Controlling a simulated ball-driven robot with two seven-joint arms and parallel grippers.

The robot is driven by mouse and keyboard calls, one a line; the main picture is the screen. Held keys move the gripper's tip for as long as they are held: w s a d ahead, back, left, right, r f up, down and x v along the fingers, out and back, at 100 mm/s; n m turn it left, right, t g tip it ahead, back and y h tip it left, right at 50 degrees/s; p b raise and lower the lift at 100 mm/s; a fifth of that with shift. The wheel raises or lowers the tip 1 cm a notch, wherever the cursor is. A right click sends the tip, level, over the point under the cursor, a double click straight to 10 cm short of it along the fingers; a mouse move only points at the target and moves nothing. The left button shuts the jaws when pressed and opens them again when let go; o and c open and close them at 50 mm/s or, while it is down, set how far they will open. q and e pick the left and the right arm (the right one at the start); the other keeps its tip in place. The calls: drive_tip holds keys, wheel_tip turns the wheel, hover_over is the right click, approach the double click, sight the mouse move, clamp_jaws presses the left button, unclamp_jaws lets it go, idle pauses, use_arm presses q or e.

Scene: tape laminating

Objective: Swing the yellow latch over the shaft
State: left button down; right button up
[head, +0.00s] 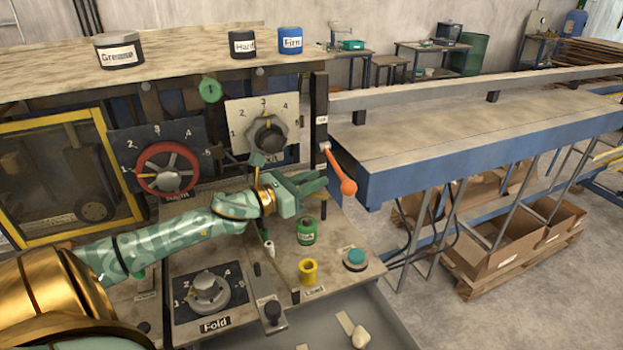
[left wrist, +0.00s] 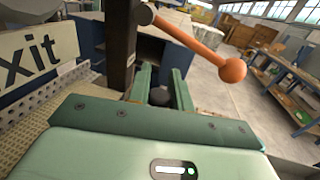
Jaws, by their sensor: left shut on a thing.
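I cannot make out a yellow latch or its shaft for certain in either view. My left gripper (head: 312,183) reaches across the machine front, its fingers pointing right toward the dark post. In the left wrist view its two green fingers (left wrist: 162,88) stand apart and are shut on a dark round knob (left wrist: 160,96). The knob is hidden in the head view. An orange ball-ended lever (head: 340,170) is just right of the fingertips, apart from them; it also shows in the left wrist view (left wrist: 205,50). My right gripper is not in view.
A yellow-framed window (head: 50,126) is at the left. A red handwheel (head: 166,169) and a grey dial (head: 266,135) sit behind my arm. A yellow spool-like piece (head: 308,271), a green jar (head: 306,232) and the Fold dial (head: 209,292) stand below. A long blue-edged table (head: 470,130) extends right.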

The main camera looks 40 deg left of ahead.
use_arm(q)
drive_tip(key=n+y+p, duration=0.1)
drive_tip(key=y+p, duration=0.1)
drive_tip(key=shift+s+d+r+n+y+p, duration=0.1)
drive_tip(key=shift+s+r+n+y+p, duration=0.25)
drive_tip(key=shift+n+y, duration=0.05)
drive_tip(key=shift+s+f+n+t+y+p, duration=0.1)
drive_tip(key=shift+f+n+t+y+p, duration=0.25)
drive_tip(key=shift+y, duration=0.25)
drive_tip(key=c, duration=1.3)
unclamp_jaws()
drive_tip(key=s, duration=0.5)
drive_tip(key=s+b, duration=0.1)
drive_tip(key=s, duration=0.1)
drive_tip(key=shift+s+a, duration=0.25)
